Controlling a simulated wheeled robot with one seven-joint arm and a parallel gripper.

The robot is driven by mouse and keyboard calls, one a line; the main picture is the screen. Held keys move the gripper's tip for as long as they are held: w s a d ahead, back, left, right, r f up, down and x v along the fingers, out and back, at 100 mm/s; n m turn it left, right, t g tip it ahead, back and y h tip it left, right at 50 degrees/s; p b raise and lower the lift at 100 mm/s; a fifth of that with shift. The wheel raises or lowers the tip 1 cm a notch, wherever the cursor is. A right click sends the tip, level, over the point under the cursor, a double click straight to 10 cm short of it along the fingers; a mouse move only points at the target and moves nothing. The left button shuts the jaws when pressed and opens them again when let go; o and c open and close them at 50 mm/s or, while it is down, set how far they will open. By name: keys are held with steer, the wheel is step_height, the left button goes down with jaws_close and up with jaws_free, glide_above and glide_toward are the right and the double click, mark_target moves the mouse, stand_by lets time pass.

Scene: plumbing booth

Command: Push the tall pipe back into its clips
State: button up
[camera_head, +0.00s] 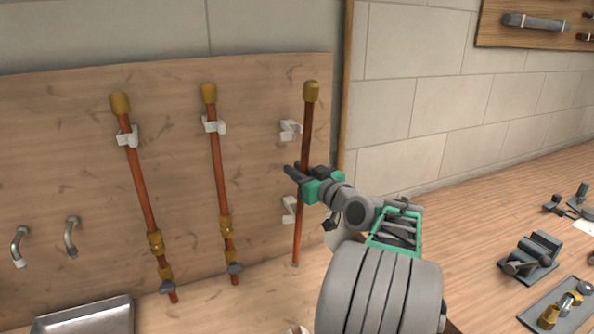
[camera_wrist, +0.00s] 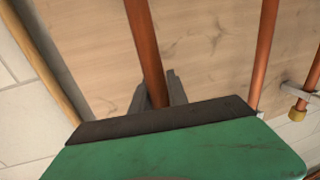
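The tall pipe (camera_head: 307,140) is a copper tube with a brass cap at its top, at the right of the wooden panel. It stands nearly upright, leaning slightly, with its lower end near the counter. Its white upper clip (camera_head: 289,130) and lower clip (camera_head: 289,210) show on the panel just left of it, and the pipe appears out of both. My gripper (camera_head: 296,172) is at the pipe's middle, between the clip heights. In the wrist view the pipe (camera_wrist: 147,50) runs between the two fingers (camera_wrist: 157,92), which appear to close on it from both sides.
Two other copper pipes (camera_head: 217,150) (camera_head: 138,170) with valves are mounted on the panel (camera_head: 255,90) to the left. Metal hooks and a metal tray (camera_head: 85,318) are at far left. Tools and fittings (camera_head: 530,255) lie on the counter at right.

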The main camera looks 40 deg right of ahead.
jaws_close()
stand_by(0.9)
